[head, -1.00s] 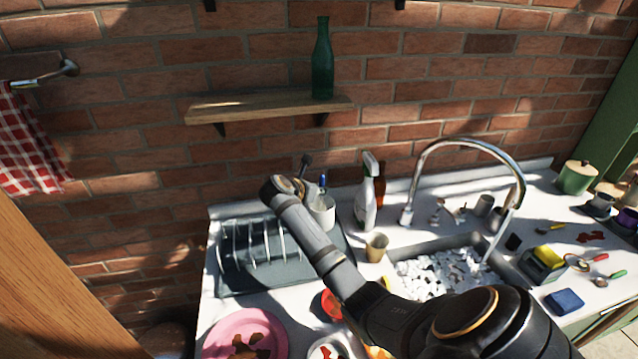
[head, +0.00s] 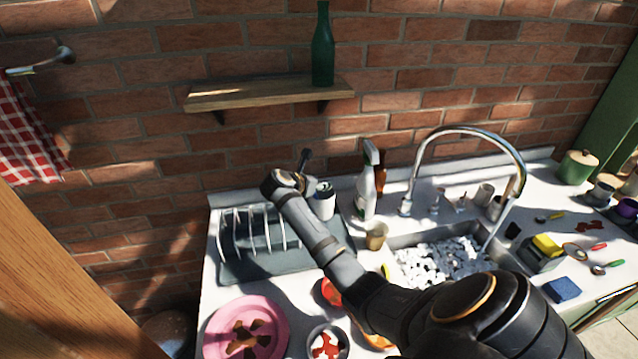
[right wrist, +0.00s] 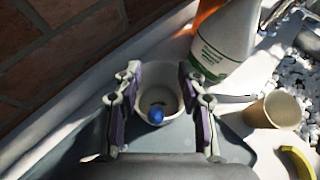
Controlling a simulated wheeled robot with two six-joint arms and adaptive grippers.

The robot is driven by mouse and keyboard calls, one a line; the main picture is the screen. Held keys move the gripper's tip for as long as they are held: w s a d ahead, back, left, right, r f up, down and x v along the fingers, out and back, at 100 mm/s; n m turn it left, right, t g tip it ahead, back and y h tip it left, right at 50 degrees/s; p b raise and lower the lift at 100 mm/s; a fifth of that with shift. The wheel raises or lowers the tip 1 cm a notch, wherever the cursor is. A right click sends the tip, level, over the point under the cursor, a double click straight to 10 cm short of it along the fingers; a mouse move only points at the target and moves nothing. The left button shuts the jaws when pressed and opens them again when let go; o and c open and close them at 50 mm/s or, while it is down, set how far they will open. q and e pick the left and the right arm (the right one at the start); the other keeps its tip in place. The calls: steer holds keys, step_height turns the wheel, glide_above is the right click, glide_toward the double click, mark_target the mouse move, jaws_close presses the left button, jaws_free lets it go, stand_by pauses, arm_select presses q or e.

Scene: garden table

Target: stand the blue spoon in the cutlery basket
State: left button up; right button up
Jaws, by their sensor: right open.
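The cutlery basket is a white cup-like holder (head: 324,203) at the back of the counter, beside the dish rack. In the right wrist view its round opening (right wrist: 172,84) lies between my fingers. The blue spoon shows there as a rounded blue end (right wrist: 155,116) at the near side of the opening. It appears to stand in the basket; its lower part is hidden. My right gripper (right wrist: 158,82) is open, with a finger on each side of the spoon and basket mouth. In the head view the right gripper (head: 308,180) is small and partly hidden by my arm. My left gripper is out of view.
A spray bottle (head: 366,190) stands close right of the basket. A tan cup (head: 376,236) is in front of it. The dish rack (head: 232,268) is at left, a pink plate (head: 215,335) nearer. The sink's curved tap (head: 470,131) rises at right; a shelf (head: 215,97) hangs above.

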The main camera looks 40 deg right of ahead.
steer(key=v, duration=1.2)
stand_by(0.6)
